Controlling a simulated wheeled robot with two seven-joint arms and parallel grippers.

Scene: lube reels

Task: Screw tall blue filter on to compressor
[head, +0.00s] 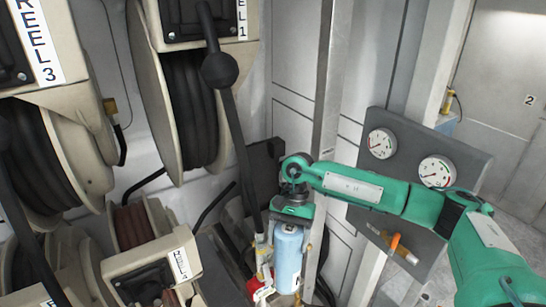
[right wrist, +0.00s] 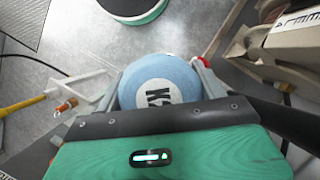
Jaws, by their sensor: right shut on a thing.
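The tall blue filter (head: 288,258) stands roughly upright at the bottom middle of the head view. My right gripper (head: 290,222) comes down over its top and is shut on it. In the right wrist view the filter's round blue top (right wrist: 158,82), with black lettering, sits between the two grey fingers of the gripper (right wrist: 162,84). Grey fittings and a red part (head: 262,291) are close to the left of the filter. The filter's lower end and the compressor mount are not clear, so I cannot tell if they are joined. My left gripper is not in view.
Hose reels (head: 185,110) fill the left side, and a black hose with a ball stop (head: 220,71) hangs close left of the gripper. A grey panel with two gauges (head: 382,143) stands behind my right arm.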

